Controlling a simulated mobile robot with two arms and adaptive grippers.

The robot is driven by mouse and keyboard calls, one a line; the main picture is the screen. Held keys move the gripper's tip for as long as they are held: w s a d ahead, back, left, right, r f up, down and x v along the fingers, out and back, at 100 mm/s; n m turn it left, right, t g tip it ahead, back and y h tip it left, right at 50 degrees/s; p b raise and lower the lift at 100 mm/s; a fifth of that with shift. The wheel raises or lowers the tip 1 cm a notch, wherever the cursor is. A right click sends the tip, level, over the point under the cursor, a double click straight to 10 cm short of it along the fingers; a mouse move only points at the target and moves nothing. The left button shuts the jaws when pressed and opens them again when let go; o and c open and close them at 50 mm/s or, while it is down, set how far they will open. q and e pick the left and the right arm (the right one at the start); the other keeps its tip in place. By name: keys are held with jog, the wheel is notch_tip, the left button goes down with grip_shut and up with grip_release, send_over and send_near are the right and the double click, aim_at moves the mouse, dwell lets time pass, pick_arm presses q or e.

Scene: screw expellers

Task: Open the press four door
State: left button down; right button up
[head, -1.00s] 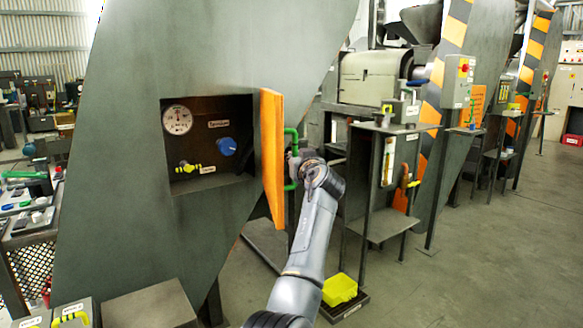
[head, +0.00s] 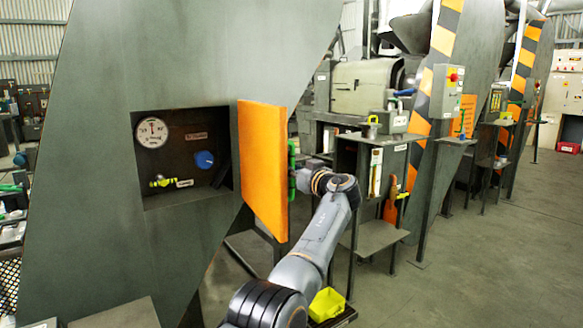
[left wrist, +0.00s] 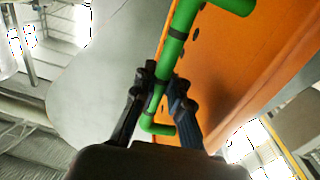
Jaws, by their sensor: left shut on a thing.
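The orange press door (head: 262,165) stands swung out from the right side of a recess in the grey press panel (head: 190,60). Its inner face shows in the head view. The green handle (head: 291,160) is on the door's far side and partly hidden behind its edge. My left gripper (head: 296,180) is shut on this handle. In the left wrist view, the fingers (left wrist: 164,88) close around the green handle bar (left wrist: 182,20), with the orange door (left wrist: 235,65) behind it. My right gripper does not show.
The open recess holds a round gauge (head: 151,132), a blue knob (head: 204,159) and a yellow-green valve (head: 162,182). A stand with a shelf (head: 373,238) is right of my arm. A yellow bin (head: 328,303) sits low beside it. Floor at the right is clear.

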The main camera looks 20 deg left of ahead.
pick_arm(q)
jog(key=shift+w+d+f, duration=0.15)
jog(key=shift+d+f, duration=0.1)
jog(key=shift+f, duration=0.05)
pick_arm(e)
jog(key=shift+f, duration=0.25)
pick_arm(q)
jog(key=c, duration=1.6)
grip_release()
jog(key=shift+c, duration=0.2)
jog(key=o, duration=0.3)
jog(key=shift+d+r, duration=0.1)
jog(key=shift+d, duration=0.1)
jog(key=shift+a+r, duration=0.15)
jog(key=shift+a, duration=0.05)
jog(key=v, duration=1.2)
jog(key=shift+d, duration=0.2)
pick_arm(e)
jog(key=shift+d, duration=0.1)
